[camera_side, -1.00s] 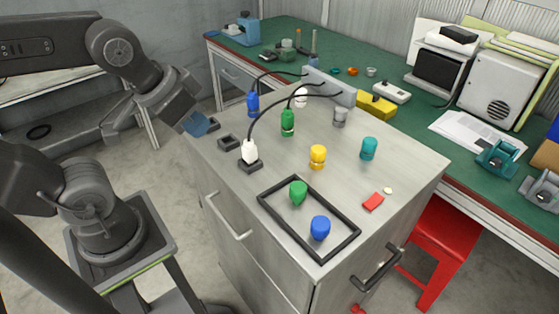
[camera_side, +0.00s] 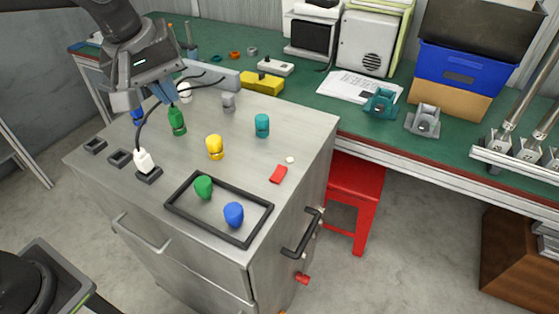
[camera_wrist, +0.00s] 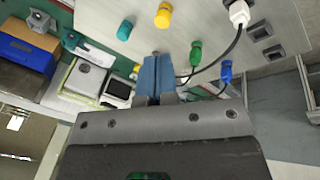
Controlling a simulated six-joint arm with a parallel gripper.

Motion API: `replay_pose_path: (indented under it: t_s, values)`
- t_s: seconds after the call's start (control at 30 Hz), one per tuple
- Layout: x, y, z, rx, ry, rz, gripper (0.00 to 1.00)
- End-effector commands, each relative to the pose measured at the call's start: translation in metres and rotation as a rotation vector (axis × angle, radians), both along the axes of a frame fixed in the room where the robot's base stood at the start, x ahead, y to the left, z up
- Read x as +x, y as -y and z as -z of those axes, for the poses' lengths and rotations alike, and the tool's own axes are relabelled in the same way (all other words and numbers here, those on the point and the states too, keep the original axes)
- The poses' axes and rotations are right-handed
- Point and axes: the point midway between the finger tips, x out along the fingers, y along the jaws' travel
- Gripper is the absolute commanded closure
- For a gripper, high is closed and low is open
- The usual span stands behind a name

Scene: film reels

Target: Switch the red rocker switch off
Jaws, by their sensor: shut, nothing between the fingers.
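No red rocker switch can be made out clearly. A grey bar (camera_side: 222,76) stands along the cabinet's back edge, partly behind my arm and cables. My gripper (camera_side: 163,94) has blue fingers and is shut and empty, over the back left of the cabinet top, close to the green plug (camera_side: 177,124) in the picture. In the wrist view the fingertips (camera_wrist: 156,60) are together, with the green plug (camera_wrist: 195,53) to their right.
A white plug (camera_side: 144,160) with a black cable sits in a dark socket at the left. A blue plug (camera_side: 137,117) stands behind it. Yellow (camera_side: 214,146) and teal (camera_side: 262,125) pieces stand mid-top. A black frame (camera_side: 262,222) surrounds green and blue pieces. A yellow box (camera_side: 262,83) is at the back.

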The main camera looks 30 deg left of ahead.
Motion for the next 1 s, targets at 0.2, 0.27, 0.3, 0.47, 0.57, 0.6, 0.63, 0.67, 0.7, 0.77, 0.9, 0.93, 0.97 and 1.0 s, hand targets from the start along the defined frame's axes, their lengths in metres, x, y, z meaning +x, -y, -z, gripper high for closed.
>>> replay_pose_path:
  t_s: [0.2, 0.27, 0.3, 0.47, 0.57, 0.6, 0.63, 0.67, 0.7, 0.77, 0.9, 0.93, 0.97, 1.0]
  values:
    - [0.052, 0.056, 0.02, -0.078, -0.081, -0.304, 1.0]
    - [0.063, 0.072, 0.028, -0.094, -0.099, -0.388, 1.0]
    - [0.07, 0.082, 0.034, -0.103, -0.108, -0.439, 1.0]
    - [0.088, 0.114, 0.054, -0.128, -0.135, -0.613, 1.0]
    - [0.094, 0.126, 0.063, -0.138, -0.143, -0.682, 1.0]
    - [0.095, 0.129, 0.065, -0.14, -0.146, -0.701, 1.0]
    - [0.096, 0.131, 0.066, -0.142, -0.146, -0.711, 1.0]
    - [0.097, 0.133, 0.067, -0.143, -0.147, -0.72, 1.0]
    - [0.097, 0.134, 0.068, -0.144, -0.149, -0.728, 1.0]
    - [0.097, 0.135, 0.069, -0.144, -0.149, -0.734, 1.0]
    - [0.097, 0.135, 0.068, -0.145, -0.149, -0.735, 1.0]
    - [0.097, 0.135, 0.068, -0.145, -0.149, -0.735, 1.0]
    - [0.097, 0.135, 0.069, -0.145, -0.149, -0.735, 1.0]
    - [0.097, 0.134, 0.068, -0.145, -0.149, -0.735, 1.0]
